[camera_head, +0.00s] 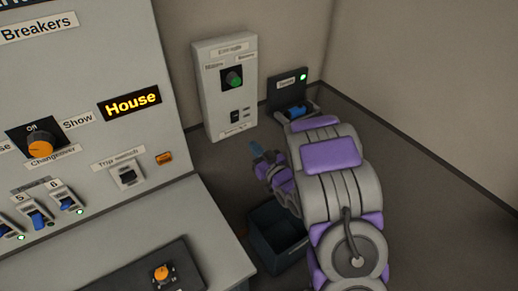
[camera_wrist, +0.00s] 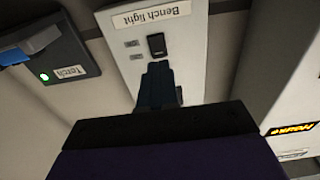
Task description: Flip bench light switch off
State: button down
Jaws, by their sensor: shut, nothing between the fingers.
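The bench light switch is a small black rocker (camera_wrist: 157,45) on a pale wall panel (camera_wrist: 195,65). Its "Bench light" label (camera_wrist: 135,16) appears upside down in the wrist view. In the head view the same pale panel (camera_head: 213,95) stands against the back wall, with the switch (camera_head: 235,115) low on its front. My gripper (camera_wrist: 157,66) is shut and empty. Its tips appear just below the switch in the wrist view; contact cannot be told. In the head view my gripper (camera_head: 256,148) is below and right of the panel.
A dark torch holder (camera_wrist: 70,62) with a green light and blue torch is beside the panel; it also shows in the head view (camera_head: 287,78). A dark open bin (camera_head: 279,240) is below my arm. A large breaker console (camera_head: 110,60) stands left.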

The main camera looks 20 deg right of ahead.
jog(key=shift+s+d+r+p, duration=0.1)
jog(key=shift+s+d+p, duration=0.9)
jog(key=shift+p, duration=0.7)
jog(key=s+d+r+g+h, duration=0.2)
jog(key=s+g+h, duration=0.1)
jog(key=s+g, duration=0.25)
jog(key=s+d+r+g+h, duration=0.2)
jog(key=s+g+h, duration=0.25)
jog(key=s, duration=0.25)
jog(key=s+a+r+m+g, duration=0.1)
jog(key=s+a+r+g, duration=0.1)
jog(key=s, duration=0.8)
jog(key=s+a+r+m+g+y, duration=0.1)
jog(key=s+a+r+g, duration=0.1)
jog(key=s, duration=0.7)
jog(key=s+a+r+m+g, duration=0.1)
jog(key=s+a+r+g, duration=0.2)
jog(key=s, duration=0.7)
jog(key=shift+s+r+m+g+y, duration=0.35)
jog(key=shift+r+g, duration=0.5)
jog(key=shift+g, duration=0.35)
